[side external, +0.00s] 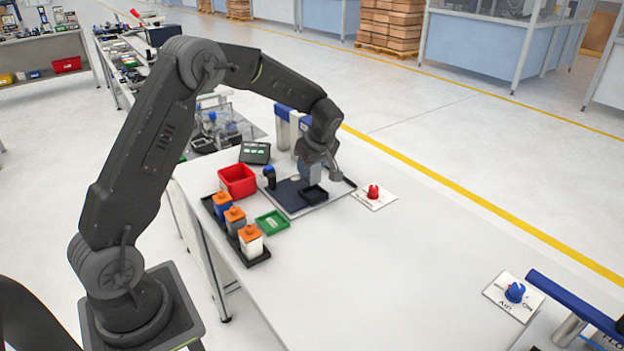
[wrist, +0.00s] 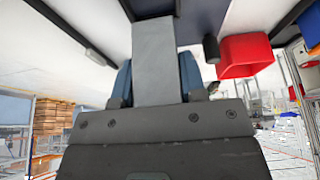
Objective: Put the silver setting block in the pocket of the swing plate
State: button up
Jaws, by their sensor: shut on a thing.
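The silver setting block (wrist: 153,55) is a plain grey bar in the wrist view, between the two blue-sided fingers of my gripper (wrist: 155,85). My gripper is shut on it. In the side view the block (side external: 312,174) hangs below my wrist, over the dark navy swing plate (side external: 287,196). The black-rimmed pocket (side external: 314,194) is on the plate, just below and in front of the block in the picture. I cannot tell whether the block's lower end touches the plate. The wrist view shows part of a dark surface beyond the block's far end.
A black post with a blue knob (side external: 269,177) stands at the plate's left. A red bin (side external: 238,181), a green tray (side external: 272,223) and a rack of orange-capped containers (side external: 234,220) are further left. A red knob (side external: 373,191) is to the right.

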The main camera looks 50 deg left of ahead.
aim_at(312, 179)
jog(key=shift+w+d+f, duration=0.1)
jog(key=shift+w+d, duration=0.05)
jog(key=shift+f, duration=1.95)
jog(key=shift+f, duration=0.15)
jog(key=o, duration=1.1)
